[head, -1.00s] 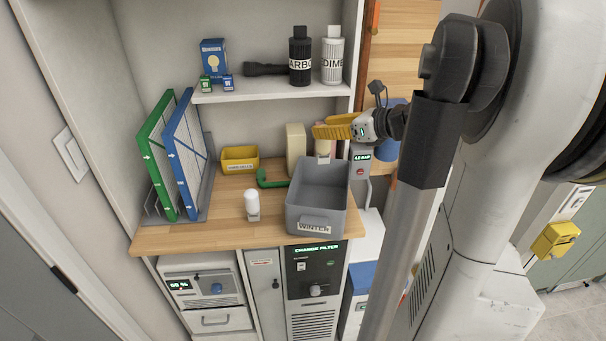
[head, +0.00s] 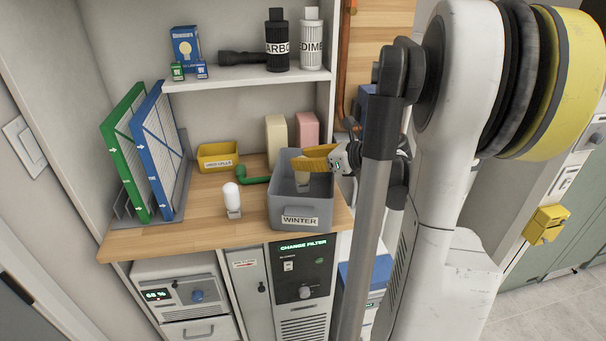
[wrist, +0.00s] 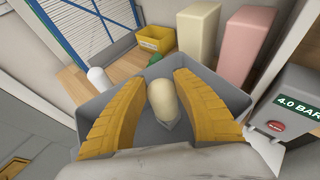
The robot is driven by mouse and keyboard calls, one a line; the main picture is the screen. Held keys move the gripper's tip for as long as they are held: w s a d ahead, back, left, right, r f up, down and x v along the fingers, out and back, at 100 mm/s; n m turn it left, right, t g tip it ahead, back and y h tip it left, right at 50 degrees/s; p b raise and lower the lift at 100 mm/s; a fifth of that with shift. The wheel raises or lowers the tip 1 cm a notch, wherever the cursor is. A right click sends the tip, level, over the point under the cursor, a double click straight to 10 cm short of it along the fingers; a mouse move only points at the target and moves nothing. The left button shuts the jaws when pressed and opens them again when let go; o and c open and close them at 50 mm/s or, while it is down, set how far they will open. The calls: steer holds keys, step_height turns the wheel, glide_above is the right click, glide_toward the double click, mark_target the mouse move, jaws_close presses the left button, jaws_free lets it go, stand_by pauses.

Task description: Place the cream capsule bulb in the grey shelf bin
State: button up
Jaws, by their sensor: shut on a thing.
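The grey bin (head: 288,206), labelled WINTER, stands on the wooden counter near its right front edge. My gripper (head: 306,162) has its yellow fingers over the bin. In the wrist view, the fingers (wrist: 160,78) are around the cream capsule bulb (wrist: 163,98), which is upright with a grey base, within the outline of the bin (wrist: 208,98). The bulb also shows below the fingers in the head view (head: 303,179). I cannot tell whether its base touches the bin floor.
A white bulb (head: 231,197) stands on the counter left of the bin. Filter panels (head: 150,150) stand at left.

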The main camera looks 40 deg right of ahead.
steer(key=shift+f+b, duration=0.65)
steer(key=shift+f, duration=1)
steer(key=shift+f, duration=0.25)
steer(key=o, duration=1.1)
steer(key=shift+r, duration=0.1)
steer(key=shift+r, duration=0.2)
steer(key=shift+s+d+r, duration=0.15)
steer(key=shift+s, duration=0.1)
steer(key=p+v, duration=0.3)
steer(key=v, duration=0.8)
steer(key=shift+p, duration=0.35)
